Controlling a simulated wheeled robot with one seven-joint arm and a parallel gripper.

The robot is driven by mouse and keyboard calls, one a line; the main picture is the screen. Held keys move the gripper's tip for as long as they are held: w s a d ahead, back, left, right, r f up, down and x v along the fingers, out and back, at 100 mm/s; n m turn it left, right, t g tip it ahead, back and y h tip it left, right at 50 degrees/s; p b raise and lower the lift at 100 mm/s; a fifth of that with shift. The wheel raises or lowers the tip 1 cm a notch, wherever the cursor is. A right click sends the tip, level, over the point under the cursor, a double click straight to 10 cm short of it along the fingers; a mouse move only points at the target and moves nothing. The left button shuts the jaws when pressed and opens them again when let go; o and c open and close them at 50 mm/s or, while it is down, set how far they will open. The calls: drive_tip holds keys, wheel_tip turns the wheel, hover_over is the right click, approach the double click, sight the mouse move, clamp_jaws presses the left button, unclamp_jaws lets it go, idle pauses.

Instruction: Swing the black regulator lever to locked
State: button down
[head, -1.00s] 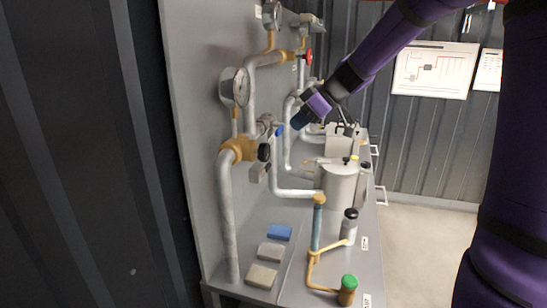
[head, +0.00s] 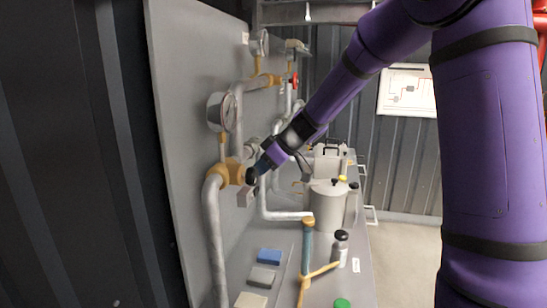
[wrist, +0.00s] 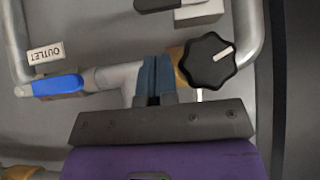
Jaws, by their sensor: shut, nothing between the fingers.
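A black lever (wrist: 155,4) shows at the top edge of the wrist view, partly cut off, beside a pale grey box (wrist: 200,13). A round black knob (wrist: 207,60) with a white mark sits on the brass regulator body (wrist: 178,58). In the head view, the brass body (head: 228,174) and the grey box below it (head: 244,196) show at the panel; the lever cannot be made out. My gripper (wrist: 153,62) is shut and empty, its blue fingers just left of the knob in the wrist view. Whether it touches anything is unclear.
A blue valve handle (wrist: 50,86) and an OUTLET label (wrist: 46,53) are on the left in the wrist view. Pipes and a gauge (head: 221,111) stand off the panel. The bench holds a grey canister (head: 327,207), a bottle (head: 341,248) and blocks (head: 269,257).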

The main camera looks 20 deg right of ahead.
sight(258, 187)
wheel_tip(258, 187, down, 4)
drive_tip(key=shift+a+f, duration=0.1)
drive_tip(key=shift+w+f+m+g+y, duration=0.2)
drive_tip(key=shift+m+g+y, duration=0.1)
idle(0.8)
drive_tip(key=shift+w+d+f+m+g+y, duration=0.25)
drive_tip(key=shift+f+m+g+y, duration=0.2)
drive_tip(key=shift+g, duration=0.25)
drive_tip(key=f+m+g+y, duration=0.1)
drive_tip(key=m+y, duration=0.1)
drive_tip(key=f+m+g+y, duration=0.1)
drive_tip(key=f+g+y, duration=0.1)
drive_tip(key=y, duration=0.1)
drive_tip(key=f+m+g+y, duration=0.2)
drive_tip(key=shift+s+a+f+m, duration=0.2)
drive_tip(key=shift+s+a+m, duration=0.1)
drive_tip(key=shift+s+m, duration=0.1)
drive_tip(key=shift+d, duration=0.1)
